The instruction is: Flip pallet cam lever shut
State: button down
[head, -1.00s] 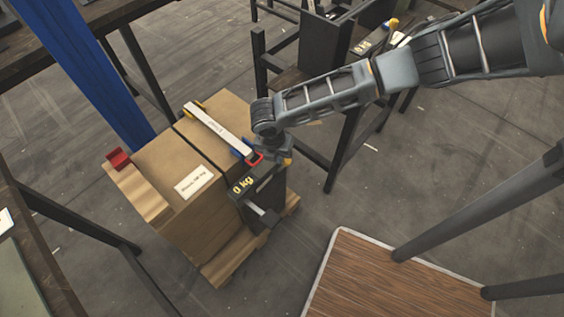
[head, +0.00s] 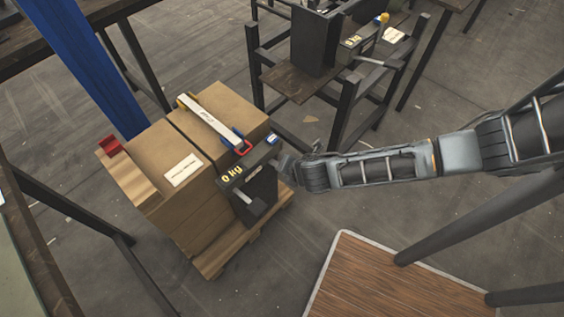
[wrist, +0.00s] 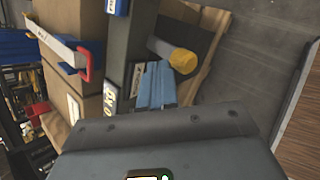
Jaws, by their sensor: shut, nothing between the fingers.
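The pallet (head: 214,262) carries cardboard boxes (head: 180,143) and a dark press-like unit (head: 262,192) marked "0 kg" on its right side. A white bar (head: 208,121) with a red loop end (head: 243,147) lies across the box tops; the loop also shows in the wrist view (wrist: 86,67). A yellow-tipped lever (wrist: 183,61) sticks out from the dark unit in the wrist view. I cannot tell for sure which part is the cam lever. My gripper (head: 284,166) is shut and empty at the unit's right side; its blue fingers (wrist: 155,86) are close to the yellow-tipped lever. Contact is unclear.
A blue post (head: 85,65) stands behind the boxes. A dark frame (head: 345,105) with another "0 kg" unit (head: 318,40) stands at the back. A wood-topped surface (head: 390,280) is at the front right. Bare floor lies between.

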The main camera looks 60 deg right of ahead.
jog(key=shift+s+a+f, duration=0.1)
jog(key=shift+s+f, duration=0.4)
jog(key=shift+f, duration=0.15)
